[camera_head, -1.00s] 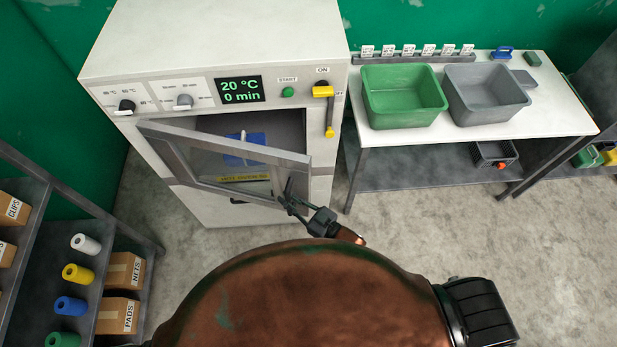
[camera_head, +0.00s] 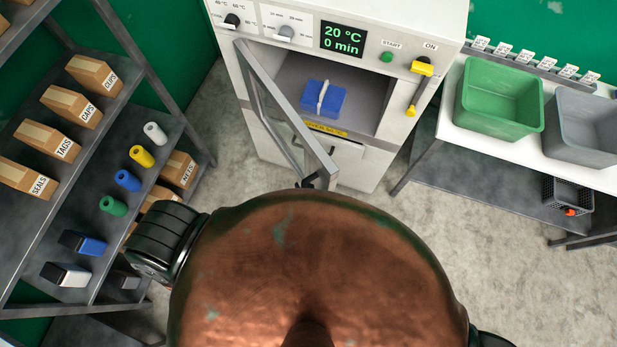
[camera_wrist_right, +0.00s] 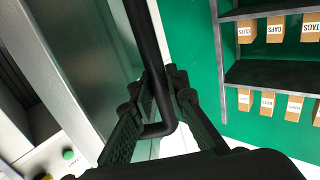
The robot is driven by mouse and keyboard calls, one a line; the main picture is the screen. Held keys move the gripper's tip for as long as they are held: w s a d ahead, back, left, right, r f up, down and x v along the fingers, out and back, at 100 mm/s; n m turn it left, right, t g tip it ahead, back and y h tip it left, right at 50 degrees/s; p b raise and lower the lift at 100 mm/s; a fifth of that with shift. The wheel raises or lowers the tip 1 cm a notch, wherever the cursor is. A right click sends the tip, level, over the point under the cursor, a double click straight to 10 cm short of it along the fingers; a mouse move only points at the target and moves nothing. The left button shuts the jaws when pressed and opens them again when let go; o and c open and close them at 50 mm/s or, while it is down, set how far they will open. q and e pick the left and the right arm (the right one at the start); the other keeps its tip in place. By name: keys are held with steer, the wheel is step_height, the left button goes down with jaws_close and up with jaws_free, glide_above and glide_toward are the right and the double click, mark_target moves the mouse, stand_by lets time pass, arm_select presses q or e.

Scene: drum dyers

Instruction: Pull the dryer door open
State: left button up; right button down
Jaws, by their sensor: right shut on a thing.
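The dryer (camera_head: 350,155) stands ahead of me in the head view. Its framed glass door (camera_head: 283,108) is hinged on the left and stands open, swung out towards me. In the right wrist view the door's metal frame (camera_wrist_right: 75,60) runs along the left, with a black bar handle (camera_wrist_right: 147,45). My right gripper (camera_wrist_right: 157,95) is shut on this handle, with a finger on each side of it. In the head view only a dark bit of the right gripper (camera_head: 314,181) shows at the door's lower corner; my body hides the rest. My left gripper is not in view.
A blue bundle with a white band (camera_head: 324,99) lies inside the dryer. A shelf rack (camera_head: 150,75) with boxes and spools stands at left. A table (camera_head: 449,132) with a green bin (camera_head: 500,98) and a grey bin (camera_head: 585,125) stands at right.

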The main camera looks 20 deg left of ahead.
steer(key=c, duration=1.9)
jaws_free()
steer(key=v, duration=1.2)
steer(key=shift+c, duration=0.2)
